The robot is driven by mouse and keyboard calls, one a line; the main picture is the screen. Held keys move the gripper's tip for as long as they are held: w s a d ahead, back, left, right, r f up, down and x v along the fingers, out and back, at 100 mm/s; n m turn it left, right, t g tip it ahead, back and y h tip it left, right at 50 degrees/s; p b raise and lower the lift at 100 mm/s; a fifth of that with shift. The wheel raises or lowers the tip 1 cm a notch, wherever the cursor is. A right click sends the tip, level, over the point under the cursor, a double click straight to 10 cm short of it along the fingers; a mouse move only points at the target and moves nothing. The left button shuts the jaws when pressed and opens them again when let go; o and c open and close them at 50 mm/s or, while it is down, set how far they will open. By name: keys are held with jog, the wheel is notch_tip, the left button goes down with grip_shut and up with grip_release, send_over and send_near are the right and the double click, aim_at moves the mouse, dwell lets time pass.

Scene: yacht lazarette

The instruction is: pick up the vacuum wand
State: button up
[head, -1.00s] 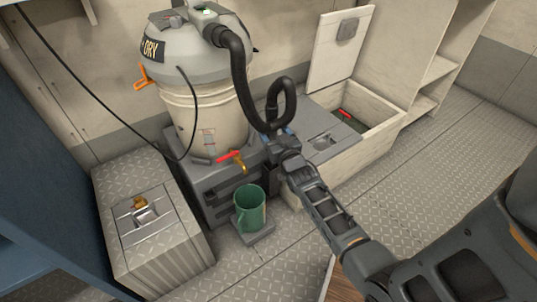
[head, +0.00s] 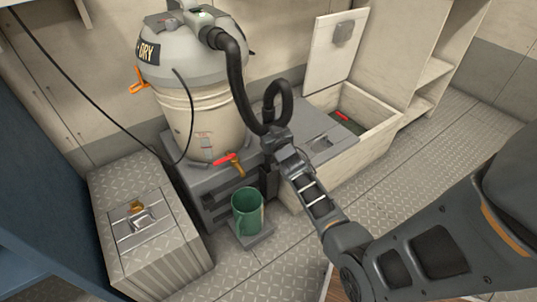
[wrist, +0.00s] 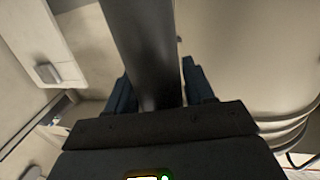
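The vacuum wand (head: 268,182) is a dark upright tube beside the grey stand, under the looped black hose. My gripper (head: 273,140) is at its upper end, just below the hose loop. In the wrist view the wand (wrist: 150,50) runs between the two dark blue fingers of my gripper (wrist: 160,90). The fingertips are hard to make out in the head view, and my wrist hides part of the wand.
The large vacuum drum (head: 200,110) stands on a grey stand (head: 218,205) just left of my gripper. An open bin (head: 365,150) lies to the right, a metal-topped box (head: 150,250) to the left. The right floor (head: 450,140) is clear.

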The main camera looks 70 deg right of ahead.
jog(key=c, duration=0.7)
jog(key=shift+o, duration=0.2)
jog(key=shift+r, duration=0.2)
notch_tip(320, 180, up, 28)
jog(key=p, duration=2.2)
jog(key=shift+p, duration=0.4)
jog(key=shift+f, duration=0.15)
